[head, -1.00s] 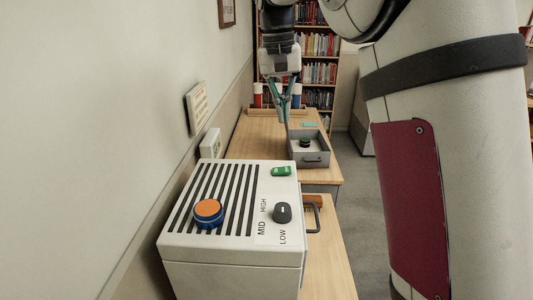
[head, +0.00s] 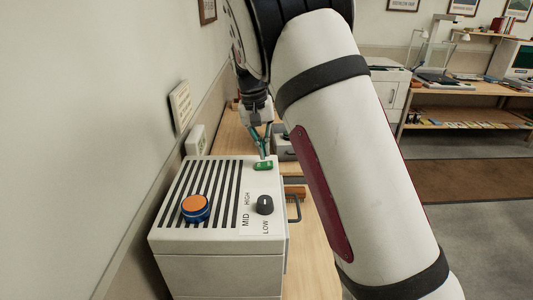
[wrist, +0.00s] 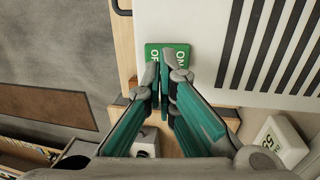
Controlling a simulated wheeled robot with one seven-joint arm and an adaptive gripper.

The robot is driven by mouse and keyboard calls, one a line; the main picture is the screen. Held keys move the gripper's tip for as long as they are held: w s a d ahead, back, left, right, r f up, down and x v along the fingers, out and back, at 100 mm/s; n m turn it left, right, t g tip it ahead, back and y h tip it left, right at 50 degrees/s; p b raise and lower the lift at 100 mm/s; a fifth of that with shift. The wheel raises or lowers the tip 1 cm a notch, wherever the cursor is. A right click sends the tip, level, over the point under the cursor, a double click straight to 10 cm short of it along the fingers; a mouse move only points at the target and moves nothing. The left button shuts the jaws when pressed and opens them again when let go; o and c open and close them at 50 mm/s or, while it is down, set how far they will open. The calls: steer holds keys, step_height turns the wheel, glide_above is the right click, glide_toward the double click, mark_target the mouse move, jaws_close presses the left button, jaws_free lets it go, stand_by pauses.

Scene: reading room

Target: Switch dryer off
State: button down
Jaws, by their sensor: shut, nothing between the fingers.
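The dryer (head: 215,262) is a white box with black slots on top, standing on the wooden table. A green switch (head: 263,166) sits at the far right of its top. In the wrist view the switch (wrist: 181,50) carries white lettering, partly covered by my fingers; "ON" seems to be at its right end. My gripper (head: 263,156) is shut and empty, pointing down with its teal fingertips at the switch. In the wrist view the fingertips (wrist: 164,62) overlap the switch's near edge; I cannot tell whether they touch it.
A black knob (head: 265,205) marked HIGH, MID and LOW and an orange button with a blue base (head: 195,208) are also on top. The wall runs close along the left.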

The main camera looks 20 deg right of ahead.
mark_target(268, 164)
steer(key=shift+d+f, duration=0.2)
steer(key=shift+f, duration=1)
steer(key=shift+s+d+f+y, duration=0.1)
steer(key=shift+d+f+y, duration=0.2)
steer(key=shift+y, duration=0.2)
steer(key=shift+s+d+f+t+y+b, duration=0.15)
steer(key=shift+f+t+y+b, duration=0.2)
steer(key=shift+y, duration=0.45)
